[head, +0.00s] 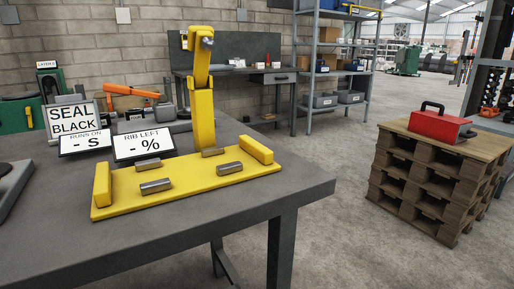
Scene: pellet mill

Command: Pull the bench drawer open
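The bench drawer (280,78) is a small grey front under the right end of the top of the back bench (228,71), by the wall. It looks shut, flush under the bench top, with a small dark pull on its front. The drawer is well away, beyond the near table. Neither of my grippers shows in the head view.
A near grey table (270,215) fills the lower left. It carries a yellow fixture plate (205,188), signs and a yellow upright arm (203,112). A shelf rack (338,60) stands right of the bench. Pallets (425,185) with a red toolbox (440,124) stand right. Floor between is clear.

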